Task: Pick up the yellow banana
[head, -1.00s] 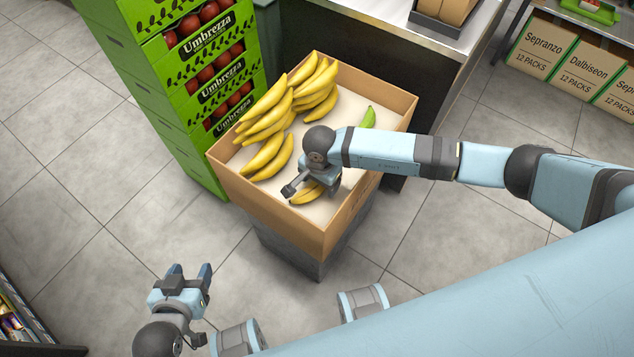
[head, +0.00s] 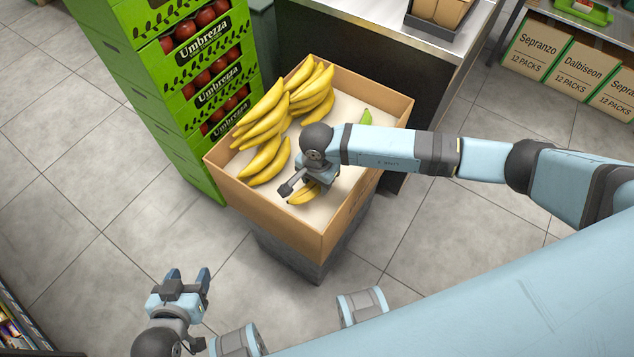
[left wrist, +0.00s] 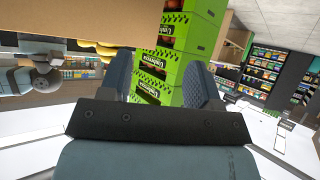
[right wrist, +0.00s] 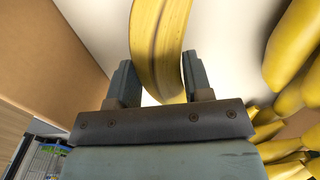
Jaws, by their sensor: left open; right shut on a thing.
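A single yellow banana (head: 302,195) lies near the front corner of the cardboard bin (head: 270,206), partly hidden under my right arm. In the right wrist view the banana (right wrist: 158,45) runs between the two fingers of my right gripper (right wrist: 160,82), which is shut on it. More yellow bananas (head: 268,122) lie in bunches on the left side of the bin.
Green crates of red fruit (head: 165,100) stand close against the bin's left side. A dark counter (head: 400,60) is behind it. Cardboard boxes (head: 570,70) sit under a shelf at the far right. The floor in front and left is clear.

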